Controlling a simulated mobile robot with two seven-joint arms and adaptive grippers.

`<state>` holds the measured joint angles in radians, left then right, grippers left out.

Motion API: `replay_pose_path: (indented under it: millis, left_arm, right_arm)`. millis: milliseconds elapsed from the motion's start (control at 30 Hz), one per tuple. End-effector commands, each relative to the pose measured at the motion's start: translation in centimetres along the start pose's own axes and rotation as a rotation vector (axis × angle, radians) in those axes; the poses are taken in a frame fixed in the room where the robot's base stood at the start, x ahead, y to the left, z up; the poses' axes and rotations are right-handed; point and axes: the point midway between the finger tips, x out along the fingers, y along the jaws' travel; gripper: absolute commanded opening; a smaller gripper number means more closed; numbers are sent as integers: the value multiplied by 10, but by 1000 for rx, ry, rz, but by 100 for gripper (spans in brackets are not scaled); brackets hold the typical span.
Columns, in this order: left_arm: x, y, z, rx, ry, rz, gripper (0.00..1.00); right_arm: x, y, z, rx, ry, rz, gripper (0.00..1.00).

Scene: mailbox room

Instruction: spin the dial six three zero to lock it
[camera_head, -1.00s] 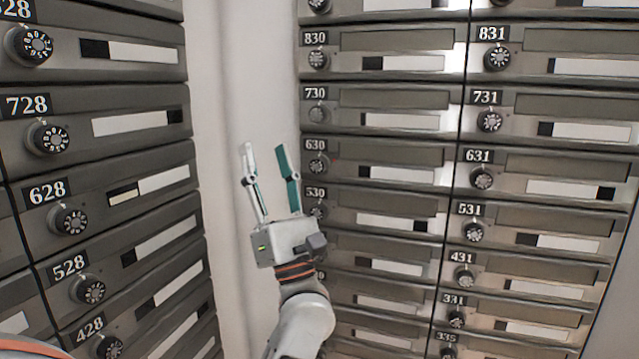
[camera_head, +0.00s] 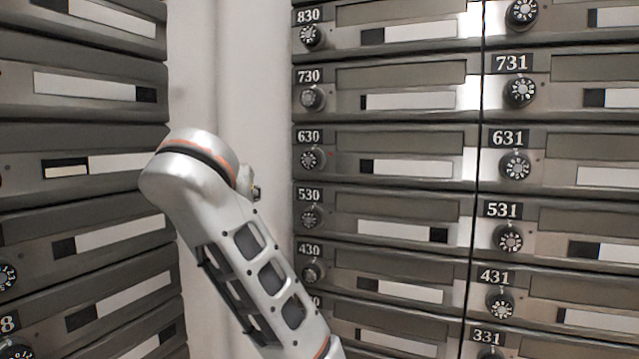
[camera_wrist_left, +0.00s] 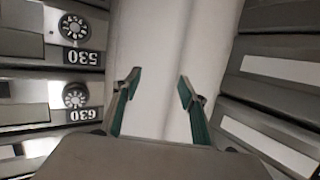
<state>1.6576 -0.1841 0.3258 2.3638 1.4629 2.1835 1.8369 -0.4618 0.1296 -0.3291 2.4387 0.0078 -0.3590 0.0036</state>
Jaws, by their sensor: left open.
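The 630 mailbox dial (camera_head: 311,159) is a round dark knob with light markings, under its 630 label on the right-hand bank of boxes. In the left wrist view the 630 dial (camera_wrist_left: 75,95) appears upside down, left of the gripper. My left gripper (camera_wrist_left: 160,85) is open, with teal finger pads and nothing between them. It faces the pale wall strip in the corner, apart from the dial. In the head view my left arm link hides most of this gripper. My right gripper is not in view.
The 530 dial (camera_head: 311,217) is just below and the 730 dial (camera_head: 312,98) just above. The 631 dial (camera_head: 515,166) is further right. A pale wall strip (camera_head: 250,70) separates the right bank from the left bank of boxes (camera_head: 75,215).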

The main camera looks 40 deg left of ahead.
Motion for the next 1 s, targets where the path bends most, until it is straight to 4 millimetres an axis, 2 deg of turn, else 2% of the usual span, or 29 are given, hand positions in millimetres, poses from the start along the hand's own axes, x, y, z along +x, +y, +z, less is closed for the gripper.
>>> replay_pose_path:
  millis: [33, 100, 200, 333, 467, 567, 800, 1000]
  left_arm:
    - [4, 23, 6, -107, 11, 96, 42]
    - [-5, 47, -5, -256, 33, 229, 42]
    - [-22, 72, -21, -424, 52, 393, 42]
    - [-43, 90, -38, -556, 65, 537, 42]
    - [-51, 97, -45, -605, 68, 594, 42]
    - [-44, 101, -46, -606, 66, 596, 42]
    - [-10, 121, -50, -598, 60, 590, 42]
    - [7, 131, -60, -603, 66, 591, 42]
  right_arm:
    - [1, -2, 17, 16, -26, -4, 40]
    - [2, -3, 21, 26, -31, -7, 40]
    - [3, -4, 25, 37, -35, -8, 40]
    - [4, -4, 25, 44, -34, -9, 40]
    - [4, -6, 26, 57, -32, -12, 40]
    - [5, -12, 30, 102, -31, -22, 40]
    - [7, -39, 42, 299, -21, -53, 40]
    - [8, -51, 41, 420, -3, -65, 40]
